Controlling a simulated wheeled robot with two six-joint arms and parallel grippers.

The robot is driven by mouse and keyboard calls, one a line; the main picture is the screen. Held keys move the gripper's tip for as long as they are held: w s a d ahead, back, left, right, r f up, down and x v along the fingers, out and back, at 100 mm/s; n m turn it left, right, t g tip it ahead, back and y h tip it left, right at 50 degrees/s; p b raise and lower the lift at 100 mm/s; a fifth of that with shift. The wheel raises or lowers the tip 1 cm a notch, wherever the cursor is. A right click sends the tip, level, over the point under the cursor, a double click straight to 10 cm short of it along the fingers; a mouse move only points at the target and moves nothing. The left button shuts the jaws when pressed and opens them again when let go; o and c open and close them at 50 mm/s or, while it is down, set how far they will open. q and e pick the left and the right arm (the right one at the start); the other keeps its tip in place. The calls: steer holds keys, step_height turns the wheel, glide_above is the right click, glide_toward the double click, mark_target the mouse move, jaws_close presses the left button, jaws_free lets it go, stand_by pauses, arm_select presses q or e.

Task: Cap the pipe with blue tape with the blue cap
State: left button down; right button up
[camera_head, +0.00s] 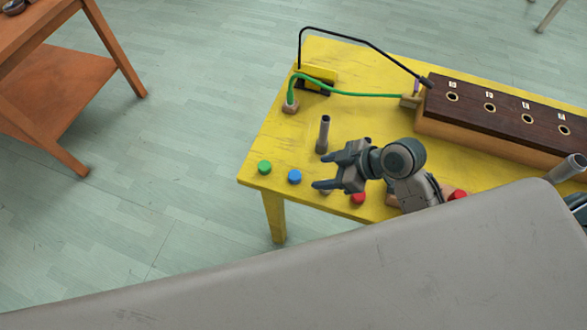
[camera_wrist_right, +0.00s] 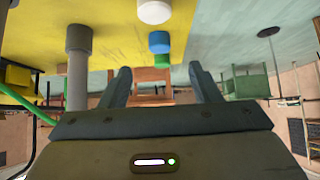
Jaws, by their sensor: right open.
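The blue cap (camera_head: 294,177) lies on the yellow table near its front left corner, right of a green cap (camera_head: 264,167). My right gripper (camera_head: 322,171) is open and empty, with its fingers pointing left towards the blue cap. In the right wrist view, the blue cap (camera_wrist_right: 160,42) appears beyond the gap between the fingers (camera_wrist_right: 163,84), apart from them. A grey pipe (camera_head: 323,133) stands upright behind the gripper; it also shows in the right wrist view (camera_wrist_right: 78,70). I cannot make out blue tape on it. My left gripper is not in view.
A red cap (camera_head: 358,199) lies by the right gripper, another (camera_head: 458,194) farther right. A green cable (camera_head: 350,93) and a dark-topped wooden box (camera_head: 510,112) with holes are at the back. Another grey pipe (camera_head: 567,168) is at the right.

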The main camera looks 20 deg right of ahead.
mark_target(300, 176)
steer(key=x, duration=0.2)
steer(key=shift+a+f, duration=0.25)
steer(key=shift+a, duration=0.15)
steer(key=shift+w+a+f, duration=0.1)
steer(key=shift+w+f, duration=0.2)
steer(key=shift+f, duration=0.05)
steer(key=shift+p+x, duration=0.7)
steer(key=shift+x, duration=1.45)
steer(key=shift+w+a+f, duration=0.1)
steer(key=shift+w+f, duration=0.05)
steer(key=shift+f, duration=0.05)
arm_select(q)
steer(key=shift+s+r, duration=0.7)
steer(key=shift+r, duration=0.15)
arm_select(e)
steer(key=shift+f, duration=0.1)
steer(key=shift+c, duration=0.5)
steer(key=c, duration=1)
